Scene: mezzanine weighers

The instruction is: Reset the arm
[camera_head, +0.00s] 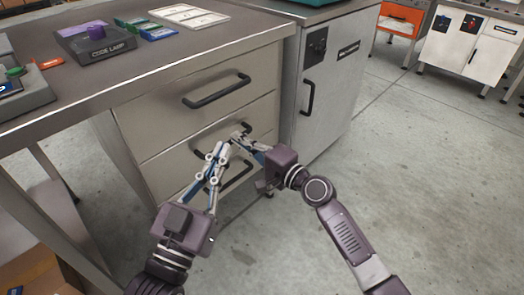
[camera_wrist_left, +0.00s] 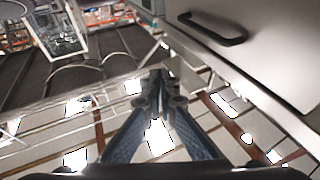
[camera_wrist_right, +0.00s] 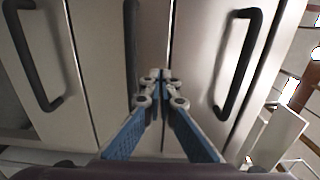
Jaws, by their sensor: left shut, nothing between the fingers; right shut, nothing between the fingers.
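My left gripper (camera_head: 222,150) is shut and empty in the head view, in front of the drawer unit (camera_head: 135,128). Its closed fingertips show in the left wrist view (camera_wrist_left: 160,78). My right gripper (camera_head: 238,138) is shut and empty beside it, its tips close to the left one's and near the middle drawer's handle (camera_head: 200,154). In the right wrist view, the right fingertips (camera_wrist_right: 160,76) are in front of the drawer fronts. I cannot tell whether the two grippers touch each other or the handle.
The worktop (camera_head: 165,62) above the drawers holds a dark device (camera_head: 100,47), small coloured boxes and white trays (camera_head: 189,16). A grey cabinet (camera_head: 330,80) stands right of the drawers. A cardboard box (camera_head: 40,275) is at lower left. Floor (camera_head: 430,170) on the right is clear.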

